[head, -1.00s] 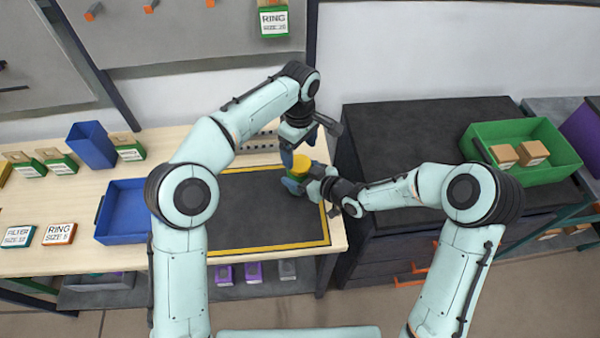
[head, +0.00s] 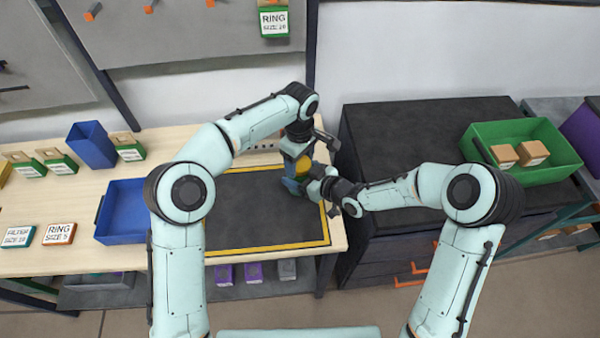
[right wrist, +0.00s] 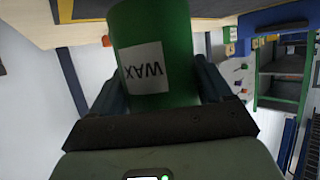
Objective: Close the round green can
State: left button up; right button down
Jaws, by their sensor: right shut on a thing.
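The round green can (right wrist: 180,60) with a white WAX label fills the top of the right wrist view. My right gripper (right wrist: 160,88) is shut on its sides. In the head view the right gripper (head: 308,184) comes from the right, over the right end of the dark mat. My left gripper (head: 301,164) points down directly above the can. A bit of yellow (head: 303,166), on or over the can's top, shows between its fingers. The left gripper hides most of the can's top. I cannot tell whether its fingers touch the yellow piece or how that piece sits.
The dark mat (head: 260,215) with a yellow border is otherwise clear. A blue bin (head: 123,236) and small labelled boxes (head: 60,233) stand to the left on the wooden table. A dark cabinet (head: 400,135) and a green bin (head: 560,170) with boxes are at the right.

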pick_arm(q)
jog(key=m, duration=0.9)
jog(key=shift+m, duration=0.3)
jog(key=o, duration=1.2)
notch_tip(320, 180, up, 4)
jog(key=shift+d+f, duration=0.15)
jog(key=shift+f, duration=0.05)
jog(key=shift+r, duration=0.5)
